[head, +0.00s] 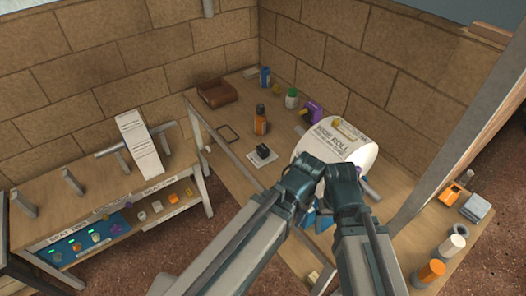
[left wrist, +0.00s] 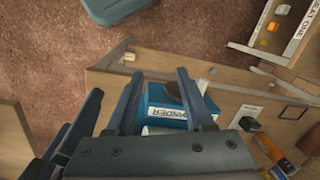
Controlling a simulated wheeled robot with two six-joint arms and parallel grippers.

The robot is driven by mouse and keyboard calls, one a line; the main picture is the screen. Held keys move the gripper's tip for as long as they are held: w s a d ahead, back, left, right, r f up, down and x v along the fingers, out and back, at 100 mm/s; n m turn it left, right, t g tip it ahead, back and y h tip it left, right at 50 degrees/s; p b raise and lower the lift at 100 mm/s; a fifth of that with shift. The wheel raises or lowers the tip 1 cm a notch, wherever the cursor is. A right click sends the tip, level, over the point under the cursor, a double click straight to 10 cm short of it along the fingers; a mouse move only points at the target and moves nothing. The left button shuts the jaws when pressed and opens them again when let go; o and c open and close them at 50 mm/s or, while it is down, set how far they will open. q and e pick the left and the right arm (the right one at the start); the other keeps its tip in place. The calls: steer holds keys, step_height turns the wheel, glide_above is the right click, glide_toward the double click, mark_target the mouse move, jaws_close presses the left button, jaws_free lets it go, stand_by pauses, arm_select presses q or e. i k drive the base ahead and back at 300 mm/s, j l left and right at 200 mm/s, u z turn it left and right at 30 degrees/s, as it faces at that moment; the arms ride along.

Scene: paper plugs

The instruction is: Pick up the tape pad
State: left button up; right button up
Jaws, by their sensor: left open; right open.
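I cannot single out the tape pad for sure. A small black block (head: 264,152) sits on a white card on the long bench, left of the big white roll; it may be the pad. In the left wrist view a blue box marked WINDER (left wrist: 178,112) lies beyond and between the fingers of my left gripper (left wrist: 160,74), which is open and empty. In the head view my right gripper (head: 343,192) is low in front of the white roll, its fingertips mostly hidden by its own wrist. Both grippers are close together, apart from the black block.
The white roll (head: 337,142) stands on the long bench (head: 224,140). An orange-brown bottle (head: 260,121), brown tray (head: 217,93) and purple tool (head: 313,112) are behind. A side table (head: 95,187) is at left.

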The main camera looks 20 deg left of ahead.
mark_target(262, 150)
steer(key=i+j+z, duration=0.1)
steer(key=j+z, duration=0.2)
steer(key=j, duration=0.35)
steer(key=j+z, duration=0.3)
steer(key=j, duration=0.3)
steer(key=j+z, duration=0.3)
steer(key=j, duration=0.35)
steer(key=k+j+z, duration=0.25)
steer(key=j, duration=0.35)
steer(key=i+j, duration=0.05)
